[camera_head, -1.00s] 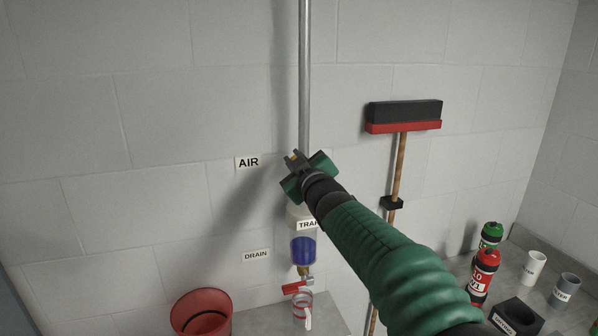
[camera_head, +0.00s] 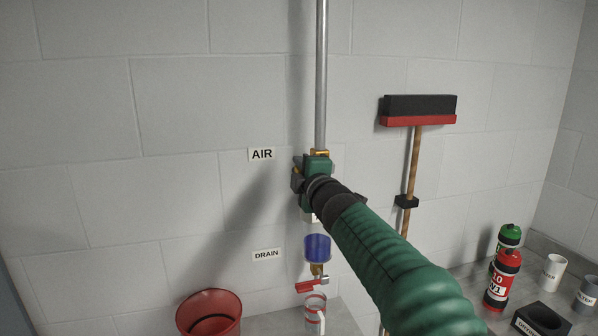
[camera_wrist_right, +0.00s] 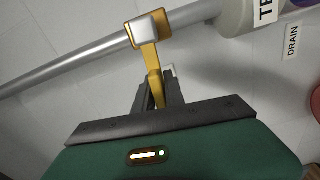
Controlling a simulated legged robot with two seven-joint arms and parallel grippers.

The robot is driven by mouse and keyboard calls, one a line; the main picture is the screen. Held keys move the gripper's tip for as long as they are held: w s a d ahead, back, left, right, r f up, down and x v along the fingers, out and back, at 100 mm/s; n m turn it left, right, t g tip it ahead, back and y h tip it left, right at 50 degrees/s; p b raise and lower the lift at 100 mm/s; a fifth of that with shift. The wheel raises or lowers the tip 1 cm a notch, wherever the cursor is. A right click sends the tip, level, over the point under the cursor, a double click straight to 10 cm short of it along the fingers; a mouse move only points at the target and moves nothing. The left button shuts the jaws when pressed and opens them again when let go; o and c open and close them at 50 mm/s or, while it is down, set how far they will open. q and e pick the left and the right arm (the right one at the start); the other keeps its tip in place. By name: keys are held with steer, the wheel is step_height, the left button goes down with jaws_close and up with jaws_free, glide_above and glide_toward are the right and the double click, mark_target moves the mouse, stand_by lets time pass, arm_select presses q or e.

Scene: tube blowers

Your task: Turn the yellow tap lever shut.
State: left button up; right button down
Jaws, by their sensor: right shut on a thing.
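The yellow tap lever (camera_wrist_right: 151,70) hangs off a brass valve on the grey air pipe (camera_head: 321,75). In the wrist view it lies across the line of the pipe, with its free end between my fingers. My right gripper (camera_wrist_right: 158,98) is shut on that end. In the head view the right gripper (camera_head: 298,175) is just left of the pipe, below the brass valve (camera_head: 320,153), and hides most of the lever. The AIR label (camera_head: 262,154) is on the wall to the left. My left gripper is not in view.
A red bucket (camera_head: 209,312) stands lower left. A broom (camera_head: 418,108) hangs to the right. Bottles (camera_head: 503,278) and cups stand on the right counter.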

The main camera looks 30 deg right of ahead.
steer(key=shift+f+n+b, duration=0.35)
steer(key=shift+f+n, duration=0.1)
steer(key=shift+n, duration=0.05)
steer(key=shift+r, duration=0.1)
steer(key=c, duration=1.7)
jaws_free()
steer(key=shift+c, duration=0.2)
steer(key=shift+o, duration=1.1)
steer(key=shift+w+d, duration=0.1)
steer(key=shift+w, duration=0.05)
steer(key=shift+o, duration=0.2)
steer(key=shift+w+d+f, duration=0.15)
steer(key=shift+w+f, duration=0.05)
steer(key=shift+s, duration=0.1)
